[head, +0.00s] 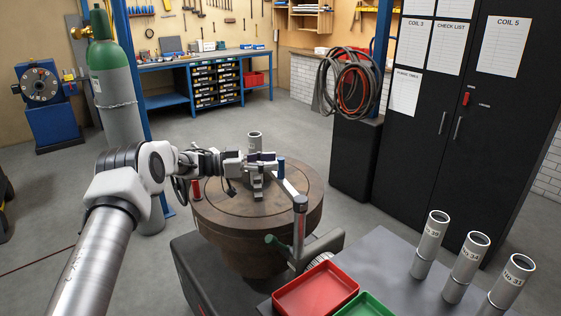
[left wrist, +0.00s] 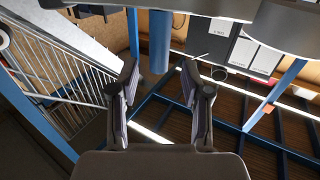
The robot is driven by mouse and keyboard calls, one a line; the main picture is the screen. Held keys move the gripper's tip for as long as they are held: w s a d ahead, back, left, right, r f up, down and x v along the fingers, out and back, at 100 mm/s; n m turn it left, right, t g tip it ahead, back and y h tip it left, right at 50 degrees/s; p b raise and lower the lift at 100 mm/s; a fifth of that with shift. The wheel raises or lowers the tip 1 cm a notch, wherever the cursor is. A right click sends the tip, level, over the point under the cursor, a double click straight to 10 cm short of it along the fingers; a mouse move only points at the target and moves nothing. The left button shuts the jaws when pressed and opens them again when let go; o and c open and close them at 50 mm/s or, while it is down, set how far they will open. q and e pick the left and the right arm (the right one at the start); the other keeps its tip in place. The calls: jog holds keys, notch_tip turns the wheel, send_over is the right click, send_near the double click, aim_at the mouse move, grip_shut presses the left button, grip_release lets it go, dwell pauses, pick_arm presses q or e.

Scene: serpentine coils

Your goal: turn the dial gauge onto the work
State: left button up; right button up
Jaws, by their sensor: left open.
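My left gripper (head: 266,170) is over the turntable, just left of the blue cylinder. In the left wrist view its fingers (left wrist: 162,95) are apart and empty, with a blue cylinder (left wrist: 160,42) beyond the gap. My right gripper is not in view.
A grey bench at front right holds a red tray (head: 315,290), a green tray (head: 362,305) and three labelled tubes (head: 467,267). A green-topped gas cylinder (head: 115,90) stands left, near my arm. A black cabinet (head: 455,110) stands right. The floor behind the turntable is clear.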

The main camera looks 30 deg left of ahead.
pick_arm(q)
jog(key=v, duration=0.8)
jog(key=shift+s+a, duration=0.15)
